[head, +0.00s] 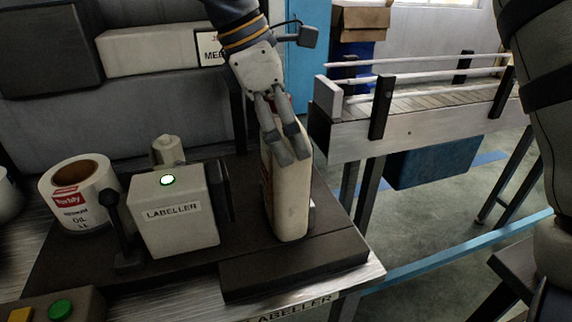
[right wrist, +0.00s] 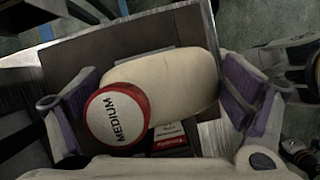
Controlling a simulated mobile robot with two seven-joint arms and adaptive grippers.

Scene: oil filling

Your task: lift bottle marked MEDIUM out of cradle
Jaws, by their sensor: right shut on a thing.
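The bottle (head: 288,200) is cream-coloured and stands nearly upright on the dark base right of the labeller. In the right wrist view its body (right wrist: 185,80) and its round red-rimmed white cap (right wrist: 117,113) marked MEDIUM show. My right gripper (head: 291,150) comes down from above and is shut on the bottle near its top, with purple pads (right wrist: 158,95) on either side. The cradle cannot be made out clearly around the bottle's foot, so I cannot tell whether the bottle is clear of it. My left gripper is not in view.
The labeller (head: 175,225) with a lit green button stands close left of the bottle. A label roll (head: 78,195) is farther left. A conveyor (head: 425,120) with rails is at the back right. The bench's front edge is close by.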

